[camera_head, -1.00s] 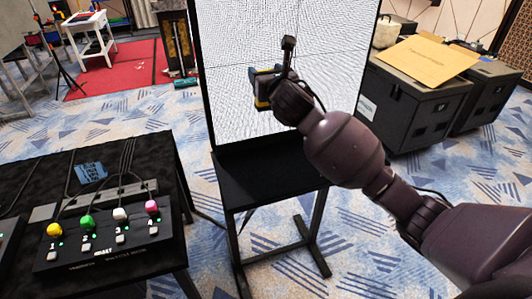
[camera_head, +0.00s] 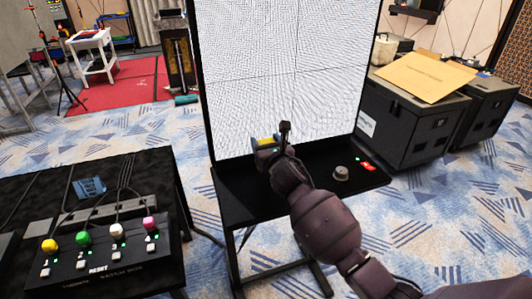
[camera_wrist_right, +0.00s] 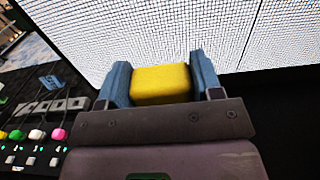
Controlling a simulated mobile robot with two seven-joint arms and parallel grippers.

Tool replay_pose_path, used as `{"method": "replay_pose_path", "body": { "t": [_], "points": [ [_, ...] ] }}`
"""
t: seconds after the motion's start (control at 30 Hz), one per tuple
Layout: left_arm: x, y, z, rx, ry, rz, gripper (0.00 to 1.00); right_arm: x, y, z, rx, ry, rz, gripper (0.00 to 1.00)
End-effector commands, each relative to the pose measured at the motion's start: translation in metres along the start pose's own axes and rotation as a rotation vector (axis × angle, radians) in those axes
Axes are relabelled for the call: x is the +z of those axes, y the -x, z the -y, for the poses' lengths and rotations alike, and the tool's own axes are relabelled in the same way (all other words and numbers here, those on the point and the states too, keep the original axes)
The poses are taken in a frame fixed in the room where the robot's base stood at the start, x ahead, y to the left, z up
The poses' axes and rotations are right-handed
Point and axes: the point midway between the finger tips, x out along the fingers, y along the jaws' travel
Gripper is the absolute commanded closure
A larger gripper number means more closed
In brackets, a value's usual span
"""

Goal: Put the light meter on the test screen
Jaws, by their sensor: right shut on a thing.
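The light meter appears to be the yellow block (camera_wrist_right: 161,84) between the blue fingers of my right gripper (camera_wrist_right: 160,78) in the right wrist view. The right gripper is shut on it. In the head view my right gripper (camera_head: 265,143) is in front of the lower edge of the test screen (camera_head: 280,65), just above the black shelf. Only a small yellow part of the meter shows there. I cannot tell whether it touches the screen. The screen is upright, lit white, with thin dark seams. My left gripper is not in view.
A black shelf (camera_head: 235,203) below the screen carries a grey knob (camera_head: 341,173) and a red object (camera_head: 368,167) at right. A control box (camera_head: 120,255) with coloured buttons sits on the left table. Dark cases (camera_head: 412,112) stand at right.

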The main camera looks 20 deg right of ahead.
Motion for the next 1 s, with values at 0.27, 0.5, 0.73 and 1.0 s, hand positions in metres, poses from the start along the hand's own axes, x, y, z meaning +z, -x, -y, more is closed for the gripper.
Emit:
{"method": "replay_pose_path", "body": {
  "t": [0.27, 0.5, 0.73, 1.0],
  "points": [
    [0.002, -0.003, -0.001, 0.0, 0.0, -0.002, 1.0, -0.031, 0.0, 0.0, 0.0, -0.002, -0.001, 0.69],
    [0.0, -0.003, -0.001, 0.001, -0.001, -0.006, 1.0, -0.031, 0.0, 0.0, 0.0, -0.001, 0.0, 0.69],
    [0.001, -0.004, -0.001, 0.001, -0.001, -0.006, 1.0, -0.034, 0.0, 0.0, 0.0, 0.0, -0.002, 0.28],
    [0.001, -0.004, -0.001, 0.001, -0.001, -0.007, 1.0, -0.034, 0.0, 0.0, 0.0, -0.001, -0.002, 0.15]
  ]
}}
